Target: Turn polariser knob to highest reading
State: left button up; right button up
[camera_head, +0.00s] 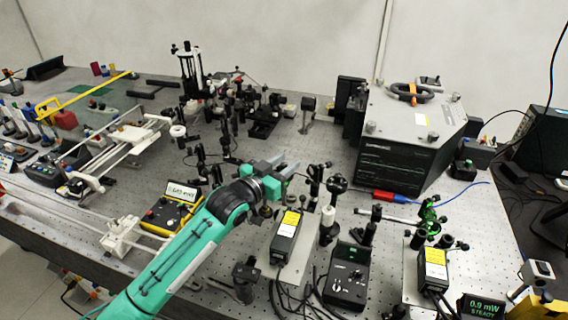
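My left gripper (283,168) is over the middle of the optics table (335,165), among small post-mounted optics. Its grey fingers point away to the upper right. Whether they are apart or touch something is too small to tell. I cannot pick out the polariser knob for certain; the gripper and arm cover part of the mounts there. A dark readout (483,307) at the lower right shows 0.9 mW and STEADY in green. Another small display (181,191) on a yellow-edged box stands left of my arm; its text is not clear. My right gripper is not in view.
A black laser box with a yellow label (287,224) stands right of my forearm. A black control box (347,275) is nearer the front. A large grey instrument (408,135) fills the back right. White rails (118,150) lie at the left. Cables hang at the front edge.

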pick_arm(q)
grip_shut()
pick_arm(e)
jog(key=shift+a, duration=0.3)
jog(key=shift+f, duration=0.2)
pick_arm(q)
jog(key=shift+m+g+h+b, duration=0.7)
jog(key=shift+m+h+b, duration=0.1)
jog(key=shift+b, duration=0.05)
jog(key=shift+m+g+h+b, duration=0.3)
jog(key=shift+g+h+b, duration=0.1)
jog(key=shift+g+b, duration=0.1)
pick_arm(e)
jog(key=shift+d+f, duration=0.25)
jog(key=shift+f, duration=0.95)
pick_arm(q)
jog(key=shift+o, duration=0.6)
grip_release()
